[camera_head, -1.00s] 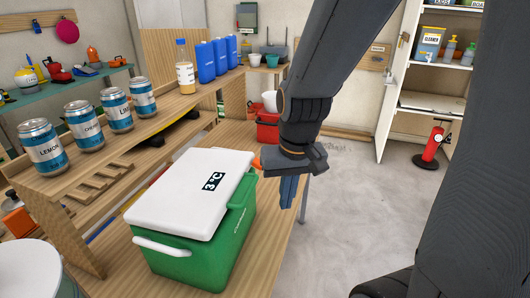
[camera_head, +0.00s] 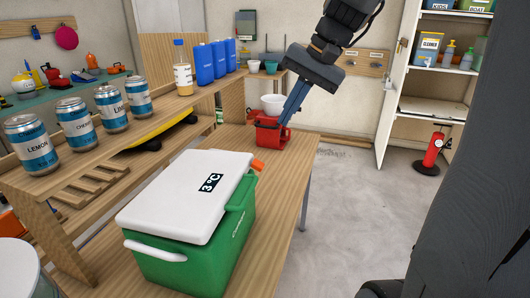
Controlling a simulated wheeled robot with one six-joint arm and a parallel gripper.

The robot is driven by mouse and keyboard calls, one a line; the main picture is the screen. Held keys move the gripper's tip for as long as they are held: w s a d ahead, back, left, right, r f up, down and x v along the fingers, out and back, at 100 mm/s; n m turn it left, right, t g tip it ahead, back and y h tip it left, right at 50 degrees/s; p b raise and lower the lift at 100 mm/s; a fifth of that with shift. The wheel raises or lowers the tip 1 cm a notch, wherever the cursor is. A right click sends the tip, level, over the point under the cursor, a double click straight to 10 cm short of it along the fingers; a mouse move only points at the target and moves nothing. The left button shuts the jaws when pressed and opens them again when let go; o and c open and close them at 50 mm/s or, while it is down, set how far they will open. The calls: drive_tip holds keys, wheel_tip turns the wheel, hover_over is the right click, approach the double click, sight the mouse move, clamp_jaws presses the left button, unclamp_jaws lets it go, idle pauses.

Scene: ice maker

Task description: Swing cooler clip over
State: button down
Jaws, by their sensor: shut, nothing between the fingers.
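The cooler has a green body (camera_head: 205,262) and a closed white lid (camera_head: 185,195) marked "3°C". It stands on the wooden bench. A small orange clip (camera_head: 258,165) sticks out at the lid's far right edge, above the green side; its exact position on the latch is too small to tell. My gripper (camera_head: 284,122) is shut and empty, its blue fingers pointing down and slightly left. It is beyond the cooler and clip, apart from both. In the picture its fingertips overlap the red box behind; whether they touch it I cannot tell.
A red box (camera_head: 267,132) and a white bowl (camera_head: 273,104) are on the bench's far end. Several cans, one being the lemon can (camera_head: 31,145), line a shelf left of the cooler.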

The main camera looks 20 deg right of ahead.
sight(259, 163)
drive_tip(key=p+x, duration=0.2)
drive_tip(key=x, duration=1.1)
